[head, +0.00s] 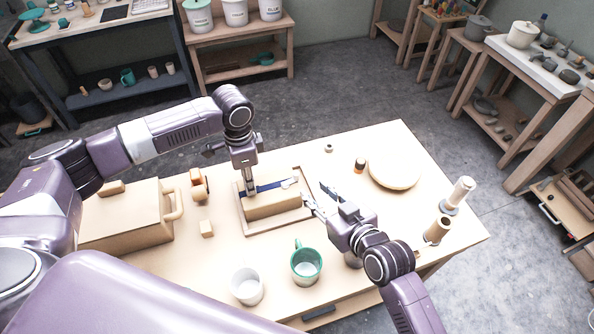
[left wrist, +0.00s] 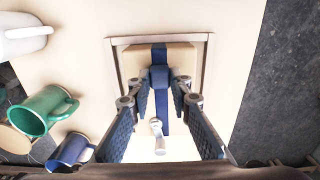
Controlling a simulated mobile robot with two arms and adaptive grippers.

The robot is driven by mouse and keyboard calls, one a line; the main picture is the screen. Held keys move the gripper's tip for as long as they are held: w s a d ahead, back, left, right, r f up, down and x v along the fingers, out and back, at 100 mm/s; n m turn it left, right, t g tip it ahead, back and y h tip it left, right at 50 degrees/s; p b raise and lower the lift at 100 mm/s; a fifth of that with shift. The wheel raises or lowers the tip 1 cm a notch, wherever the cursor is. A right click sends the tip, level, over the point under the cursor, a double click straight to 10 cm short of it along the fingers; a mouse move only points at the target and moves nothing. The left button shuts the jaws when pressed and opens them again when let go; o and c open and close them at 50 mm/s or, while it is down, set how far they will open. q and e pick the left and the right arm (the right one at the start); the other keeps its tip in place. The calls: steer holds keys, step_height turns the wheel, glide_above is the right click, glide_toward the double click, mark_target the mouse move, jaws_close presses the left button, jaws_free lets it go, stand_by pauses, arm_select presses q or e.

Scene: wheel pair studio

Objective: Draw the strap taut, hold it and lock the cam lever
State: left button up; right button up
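A tan block (head: 272,205) lies in a shallow wooden tray (head: 246,231). A blue strap (head: 268,187) runs along its top; it also shows in the left wrist view (left wrist: 159,54). A pale metal lever (head: 290,182) sits on the strap's right part and shows in the left wrist view (left wrist: 157,128). My left gripper (head: 249,191) points down over the block's left part. In the left wrist view its fingers (left wrist: 161,88) stand apart, either side of a raised blue piece of strap. My right gripper (head: 316,195) is open, beside the block's right end near the lever.
A white mug (head: 247,287) and a green mug (head: 306,266) stand in front of the tray. A blue mug (left wrist: 73,152) shows in the left wrist view. A wooden box (head: 125,220) is on the left, a round pale disc (head: 394,174) on the right.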

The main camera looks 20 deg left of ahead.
arm_select(q)
steer(key=o, duration=0.5)
step_height(320, 180, up, 12)
stand_by(0.4)
